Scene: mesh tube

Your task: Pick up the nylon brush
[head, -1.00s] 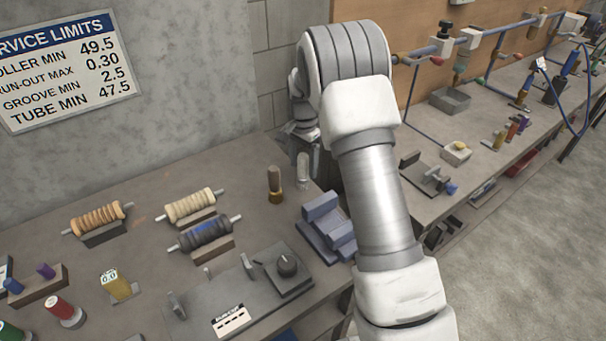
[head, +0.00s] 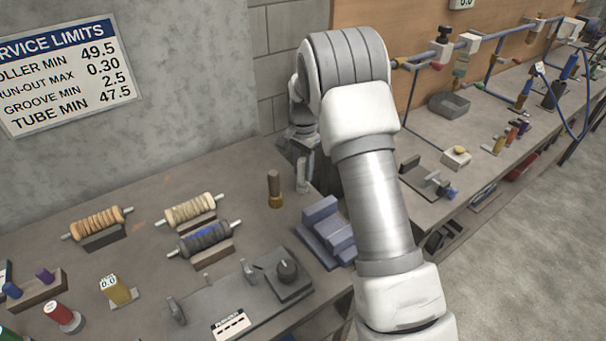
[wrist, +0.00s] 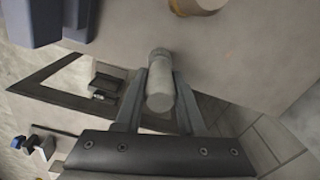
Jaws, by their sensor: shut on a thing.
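The nylon brush, a pale grey-white cylinder (head: 303,182), stands upright at the back of the bench, its upper part hidden by my gripper (head: 304,158). In the wrist view my gripper (wrist: 159,82) has a finger on each side of the pale brush (wrist: 160,96) and is shut on it. The brush's lower end seems to be at the bench top; I cannot tell whether it touches. Another brush with a brown handle and a brass-coloured end (head: 275,190) stands just left of it, and part of it shows in the wrist view (wrist: 195,5).
A blue-grey block fixture (head: 325,232) lies close in front of the brush. Several rollers rest on cradles to the left, including a cream one (head: 190,209). A grey gauge plate with a knob (head: 287,270) is in front. The right bench (head: 425,195) holds pipes and fittings.

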